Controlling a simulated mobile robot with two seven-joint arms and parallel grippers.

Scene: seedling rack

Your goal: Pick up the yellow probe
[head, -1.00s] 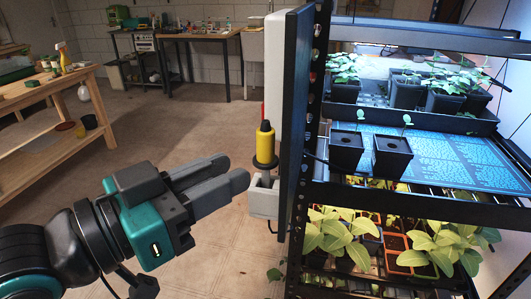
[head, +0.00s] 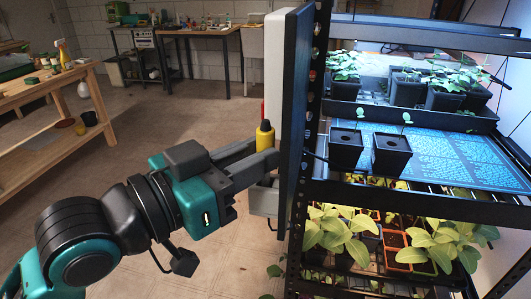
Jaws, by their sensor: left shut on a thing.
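The yellow probe (head: 265,136) has a black tip and stands upright at the side of the rack's dark panel, in a grey holder (head: 264,203). My left gripper (head: 268,160) comes in from the left and is shut on the probe, with its fingers at the lower part of the yellow body. My right gripper is not in view.
The rack's dark panel (head: 295,120) stands close to the right of the probe. Rack shelves hold black pots (head: 391,155) with seedlings and leafy plants. A wooden bench (head: 50,125) stands at the left. The floor between is clear.

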